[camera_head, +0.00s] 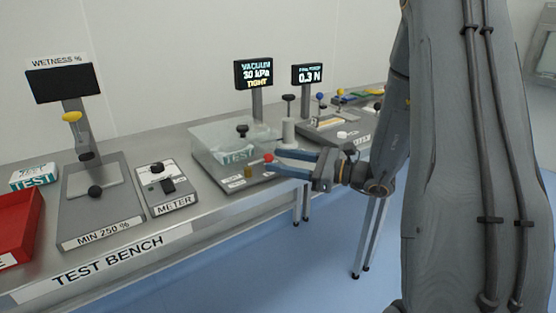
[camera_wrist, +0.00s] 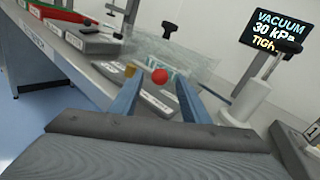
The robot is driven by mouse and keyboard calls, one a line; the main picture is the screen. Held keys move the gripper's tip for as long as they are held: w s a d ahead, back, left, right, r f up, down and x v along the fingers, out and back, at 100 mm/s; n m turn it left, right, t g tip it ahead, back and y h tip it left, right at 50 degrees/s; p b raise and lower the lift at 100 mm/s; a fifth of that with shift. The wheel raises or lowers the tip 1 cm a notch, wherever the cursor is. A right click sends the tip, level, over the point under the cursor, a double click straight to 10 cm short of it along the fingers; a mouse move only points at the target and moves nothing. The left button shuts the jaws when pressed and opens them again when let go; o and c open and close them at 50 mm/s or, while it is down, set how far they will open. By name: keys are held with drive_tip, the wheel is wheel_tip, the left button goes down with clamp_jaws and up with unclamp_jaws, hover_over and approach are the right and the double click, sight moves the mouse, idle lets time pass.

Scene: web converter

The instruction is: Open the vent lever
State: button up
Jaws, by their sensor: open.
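The vent lever shows as a red ball knob (camera_head: 268,158) at the front right of the clear vacuum chamber (camera_head: 215,140). In the wrist view the red knob (camera_wrist: 159,76) appears between the two blue fingers, near their tips. My gripper (camera_head: 278,163) is open, with its fingers pointing left at the knob. In the wrist view my gripper (camera_wrist: 158,92) holds nothing. I cannot tell whether either finger touches the knob. The lever's stem is mostly hidden. The vacuum display (camera_head: 254,74) reads 30 kPa TIGHT.
A brass-coloured part (camera_head: 248,172) sits on the chamber's base, left of the knob. A white pump-like cylinder with a black knob (camera_head: 289,130) stands behind my gripper. The meter (camera_head: 168,188) and the wetness station (camera_head: 95,205) lie further left. The aisle in front of the bench is clear.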

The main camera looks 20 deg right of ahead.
drive_tip(key=shift+w+a, duration=0.35)
drive_tip(key=shift+a, duration=0.15)
clamp_jaws()
drive_tip(key=shift+a, duration=0.1)
